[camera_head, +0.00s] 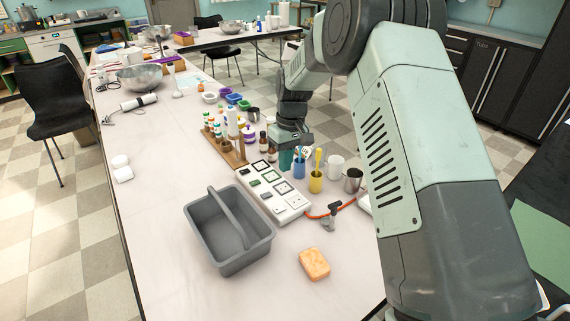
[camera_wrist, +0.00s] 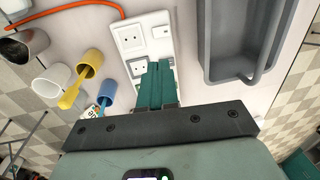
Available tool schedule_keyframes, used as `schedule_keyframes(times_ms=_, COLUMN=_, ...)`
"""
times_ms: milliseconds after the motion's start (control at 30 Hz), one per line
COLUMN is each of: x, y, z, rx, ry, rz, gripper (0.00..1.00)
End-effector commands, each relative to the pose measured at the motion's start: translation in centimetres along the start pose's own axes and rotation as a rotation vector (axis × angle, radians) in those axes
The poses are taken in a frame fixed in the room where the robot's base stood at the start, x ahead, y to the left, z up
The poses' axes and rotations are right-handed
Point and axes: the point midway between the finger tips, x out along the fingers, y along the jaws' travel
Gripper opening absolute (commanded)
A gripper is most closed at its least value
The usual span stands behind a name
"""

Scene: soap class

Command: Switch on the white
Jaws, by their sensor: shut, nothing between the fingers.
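A white power strip (camera_head: 291,213) with several square sockets and small switches lies on the table, just right of the grey caddy. It also shows in the wrist view (camera_wrist: 147,50), where a socket (camera_wrist: 130,38) and a small white switch (camera_wrist: 161,32) are clear near its end. My gripper (camera_head: 285,160) has teal fingers, shut and empty, pointing down by the strip in the head view. In the wrist view the shut fingers (camera_wrist: 158,68) overlap the strip beside a second socket and hide the part behind them. I cannot tell whether they touch it.
The grey caddy (camera_head: 206,238) stands left of the strip. A blue cup (camera_head: 299,169), a yellow cup (camera_head: 316,184), a white mug (camera_head: 335,167) and a metal cup (camera_head: 353,182) stand to the right. A wooden bottle rack (camera_head: 237,158) is behind.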

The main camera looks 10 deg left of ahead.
Motion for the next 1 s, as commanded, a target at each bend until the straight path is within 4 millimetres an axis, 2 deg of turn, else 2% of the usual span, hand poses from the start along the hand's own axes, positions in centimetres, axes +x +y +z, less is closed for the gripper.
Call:
schedule_keyframes(times_ms=133, x=-0.1, y=-1.8, z=0.2, rx=-0.004, ry=0.000, rz=-0.004, gripper=0.00)
schedule_keyframes(times_ms=467, x=0.4, y=-1.7, z=0.2, rx=-0.002, ry=-0.001, rz=-0.006, gripper=0.00)
schedule_keyframes(times_ms=667, x=3.3, y=-1.8, z=0.3, rx=-0.002, ry=-0.005, rz=-0.007, gripper=0.00)
schedule_keyframes(times_ms=1000, x=10.4, y=-1.8, z=0.3, rx=-0.002, ry=-0.004, rz=-0.007, gripper=0.00)
